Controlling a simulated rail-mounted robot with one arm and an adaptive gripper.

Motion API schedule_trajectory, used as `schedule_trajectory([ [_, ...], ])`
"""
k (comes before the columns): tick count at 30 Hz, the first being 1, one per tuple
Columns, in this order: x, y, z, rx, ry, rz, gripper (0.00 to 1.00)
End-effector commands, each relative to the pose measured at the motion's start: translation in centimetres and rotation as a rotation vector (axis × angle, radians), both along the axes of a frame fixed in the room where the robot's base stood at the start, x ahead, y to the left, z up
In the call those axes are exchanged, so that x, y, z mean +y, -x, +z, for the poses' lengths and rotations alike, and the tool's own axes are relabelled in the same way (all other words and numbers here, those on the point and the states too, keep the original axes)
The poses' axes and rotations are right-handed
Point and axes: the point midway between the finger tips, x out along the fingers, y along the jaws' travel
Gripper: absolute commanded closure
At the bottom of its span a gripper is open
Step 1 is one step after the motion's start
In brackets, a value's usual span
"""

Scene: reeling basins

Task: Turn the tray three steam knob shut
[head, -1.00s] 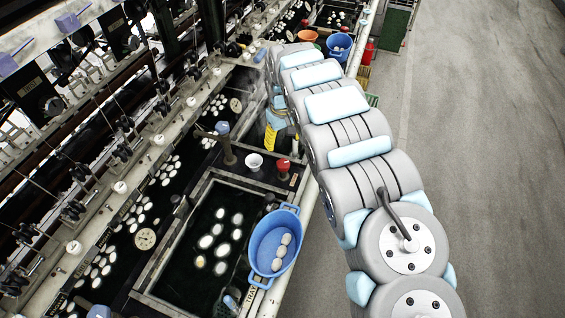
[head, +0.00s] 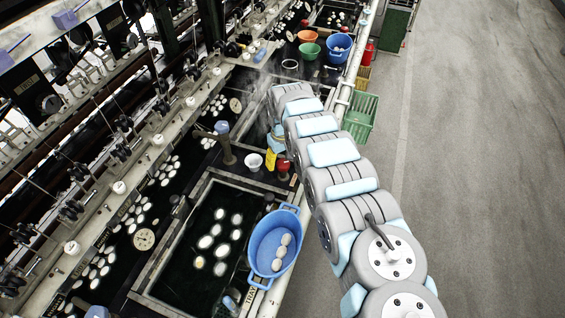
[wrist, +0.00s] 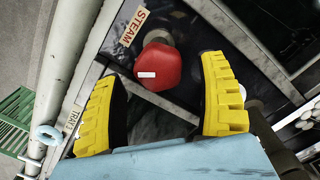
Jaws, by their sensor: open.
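The red steam knob (wrist: 158,66) shows in the wrist view, just past and between my gripper's yellow fingers. A "STEAM" label (wrist: 133,26) is beside it, and a partly covered tray label (wrist: 72,120) is near the left finger. My gripper (wrist: 160,100) is open, with a finger on each side below the knob and no visible contact. In the head view a red knob (head: 283,167) sits beside my arm, close to a yellow part of my gripper (head: 271,158). Which tray number this is cannot be read.
A blue basket (head: 274,243) with pale cocoons hangs at the near tray's edge. A green crate (head: 361,116) is by the rail. The floor at right is clear.

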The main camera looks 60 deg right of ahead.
Motion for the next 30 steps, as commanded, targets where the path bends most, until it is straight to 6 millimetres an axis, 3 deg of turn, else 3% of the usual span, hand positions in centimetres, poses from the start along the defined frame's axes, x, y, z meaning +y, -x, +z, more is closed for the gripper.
schedule_trajectory([
  [16, 0.02, 0.07, -1.03, 0.002, 0.000, 0.000, 0.26],
  [17, 0.02, 0.07, -1.03, 0.002, 0.000, 0.000, 0.29],
  [23, 0.03, 0.08, -1.04, 0.002, 0.000, 0.000, 0.87],
  [24, 0.03, 0.08, -1.05, 0.002, 0.000, 0.000, 0.90],
  [30, 0.04, 0.06, -1.07, 0.002, -0.001, -0.002, 0.91],
])
